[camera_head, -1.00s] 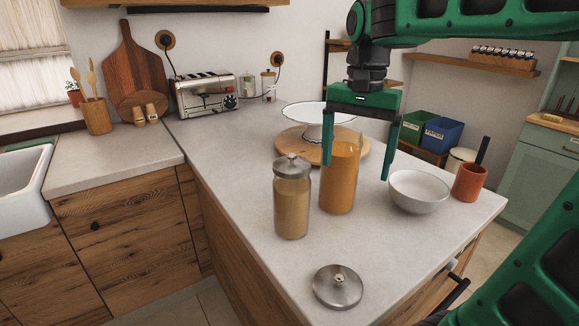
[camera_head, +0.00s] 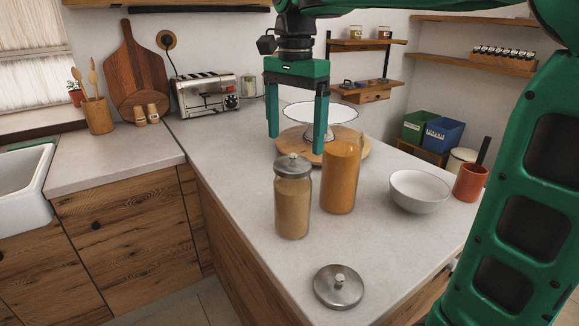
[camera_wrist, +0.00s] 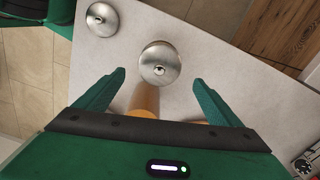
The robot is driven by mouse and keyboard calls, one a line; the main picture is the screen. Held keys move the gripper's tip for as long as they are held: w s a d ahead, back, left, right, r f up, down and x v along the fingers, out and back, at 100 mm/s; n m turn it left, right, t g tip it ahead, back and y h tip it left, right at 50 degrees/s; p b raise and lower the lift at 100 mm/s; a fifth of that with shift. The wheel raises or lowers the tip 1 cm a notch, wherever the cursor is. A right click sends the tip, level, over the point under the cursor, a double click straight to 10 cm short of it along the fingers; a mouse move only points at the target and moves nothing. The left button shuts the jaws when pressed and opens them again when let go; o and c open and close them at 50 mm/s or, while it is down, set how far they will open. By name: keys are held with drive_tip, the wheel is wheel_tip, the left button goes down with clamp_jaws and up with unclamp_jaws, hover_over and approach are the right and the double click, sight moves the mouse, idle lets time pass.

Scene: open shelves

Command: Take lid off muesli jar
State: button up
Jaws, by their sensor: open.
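A glass jar (camera_head: 292,208) with tan contents stands upright on the counter with a round metal lid (camera_head: 292,162) on top; I take it as the muesli jar. In the wrist view its lid (camera_wrist: 159,65) shows from above, between and just beyond my fingertips. My gripper (camera_head: 296,143) is open and empty, pointing down, above and slightly behind the lidded jar. An orange-filled jar (camera_head: 340,180) without a lid stands close to its right, and partly shows in the wrist view (camera_wrist: 145,98). A loose metal lid (camera_head: 338,288) lies at the counter's front.
A white cake stand (camera_head: 310,112) on a round wooden board is behind the jars. A white bowl (camera_head: 419,190) and a red cup (camera_head: 470,182) stand to the right. A toaster (camera_head: 207,94) is back left. The counter left of the lidded jar is clear.

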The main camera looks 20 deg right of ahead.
sight(293, 154)
drive_tip(key=shift+s+a+f, duration=0.1)
drive_tip(key=shift+a+f, duration=0.05)
drive_tip(key=shift+f, duration=1.2)
drive_tip(key=shift+s+a+f, duration=0.1)
drive_tip(key=shift+f, duration=1.2)
drive_tip(key=c, duration=1.1)
